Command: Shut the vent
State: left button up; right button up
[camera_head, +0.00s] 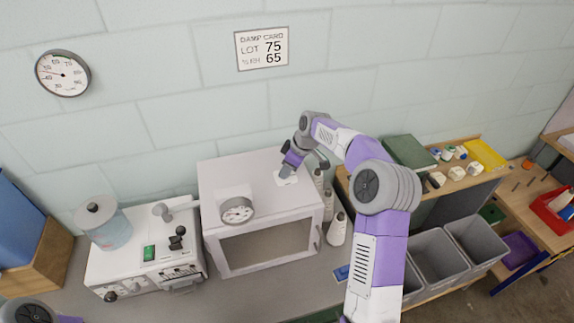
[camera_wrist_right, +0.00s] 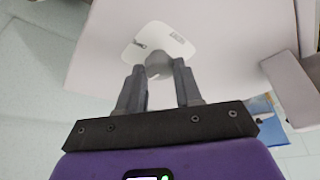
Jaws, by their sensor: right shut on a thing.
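The vent is a small white plate (camera_head: 286,180) with a grey knob, on top of the pale cabinet (camera_head: 240,174). In the right wrist view the vent plate (camera_wrist_right: 178,42) shows marks on its face, too small to read, and the grey knob (camera_wrist_right: 158,66) stands between my fingertips. My right gripper (camera_head: 287,171) reaches down to the vent from above and is shut on the knob; it also fills the lower part of the right wrist view (camera_wrist_right: 158,72). My left gripper is out of view.
A round dial (camera_head: 237,210) sits at the cabinet's front top edge. White cones (camera_head: 337,230) stand right of the cabinet. A white machine (camera_head: 145,249) with a lidded pot (camera_head: 105,226) stands left. Grey bins (camera_head: 438,258) and a shelf are further right.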

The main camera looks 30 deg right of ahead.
jog(key=shift+n, duration=0.6)
jog(key=o, duration=1)
jog(key=shift+o, duration=0.2)
jog(key=shift+d+r, duration=0.1)
jog(key=v, duration=0.7)
jog(key=shift+r, duration=0.2)
jog(key=shift+d, duration=0.1)
